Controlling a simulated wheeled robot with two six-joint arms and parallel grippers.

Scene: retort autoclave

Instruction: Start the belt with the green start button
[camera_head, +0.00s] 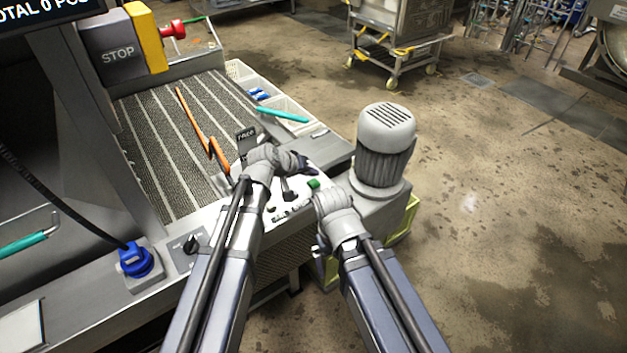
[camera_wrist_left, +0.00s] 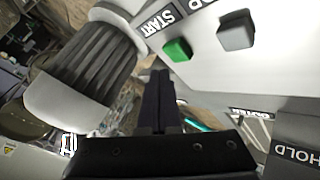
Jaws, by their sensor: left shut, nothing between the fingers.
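The green start button (camera_head: 313,183) sits on the pale control panel at the right end of the belt housing. In the left wrist view the green button (camera_wrist_left: 177,50) is beside a START label, with a grey button (camera_wrist_left: 237,34) to its right. My left gripper (camera_head: 300,162) is over the panel, a little behind the green button in the head view. Its dark fingers (camera_wrist_left: 159,76) are shut and empty, with tips just below the button in the wrist picture. They look apart from it. The belt (camera_head: 160,150) is dark and ribbed. My right arm ends beside the panel; its fingers are hidden.
A grey ribbed motor (camera_head: 384,145) stands right of the panel. A grey STOP box (camera_head: 118,52) and red knob (camera_head: 173,31) are at the back left. An orange tool (camera_head: 200,130) lies over the belt. White bins (camera_head: 290,108) line its far side. Open floor lies right.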

